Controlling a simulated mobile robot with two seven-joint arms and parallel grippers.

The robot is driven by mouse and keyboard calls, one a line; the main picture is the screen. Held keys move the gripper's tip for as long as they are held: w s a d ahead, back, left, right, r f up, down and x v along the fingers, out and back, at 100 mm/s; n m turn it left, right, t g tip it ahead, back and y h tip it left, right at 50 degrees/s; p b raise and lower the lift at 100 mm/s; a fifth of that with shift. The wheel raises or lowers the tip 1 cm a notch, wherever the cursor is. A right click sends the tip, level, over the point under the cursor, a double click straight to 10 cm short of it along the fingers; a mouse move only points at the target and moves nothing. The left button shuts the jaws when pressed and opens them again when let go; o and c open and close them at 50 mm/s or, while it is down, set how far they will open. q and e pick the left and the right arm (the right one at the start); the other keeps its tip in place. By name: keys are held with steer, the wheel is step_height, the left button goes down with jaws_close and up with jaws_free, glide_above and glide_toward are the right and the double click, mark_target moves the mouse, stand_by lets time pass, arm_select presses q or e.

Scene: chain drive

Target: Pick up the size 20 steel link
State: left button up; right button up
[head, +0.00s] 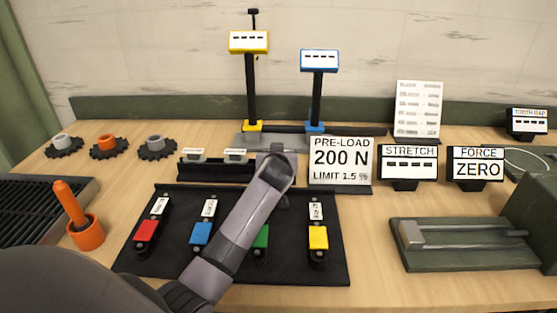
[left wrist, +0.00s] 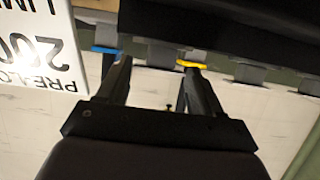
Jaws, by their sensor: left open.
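Small grey pieces with pale labels, the likely steel links, sit on a black rack (head: 215,172) behind the black mat; two show left of my arm, a left piece (head: 195,155) and a right piece (head: 235,155). Their labels are too small to read, so I cannot tell which is size 20. In the left wrist view, grey pieces also show along a dark edge, one near the right finger (left wrist: 250,73). My left gripper (left wrist: 157,65) is open with nothing seen between its fingers. In the head view my own arm hides the fingers and part of the rack.
The PRE-LOAD sign (head: 341,160) stands close right of my left arm. A yellow post (head: 251,95) and a blue post (head: 317,95) rise behind. The black mat (head: 160,265) holds several coloured blocks. Orange holder (head: 87,234) and gears stand left; a green fixture (head: 455,262) right.

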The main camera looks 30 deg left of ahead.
arm_select(q)
steer(key=shift+x, duration=0.9)
steer(key=shift+c, duration=0.3)
steer(key=c, duration=1.2)
steer(key=shift+o, duration=0.2)
steer(key=shift+r, duration=0.1)
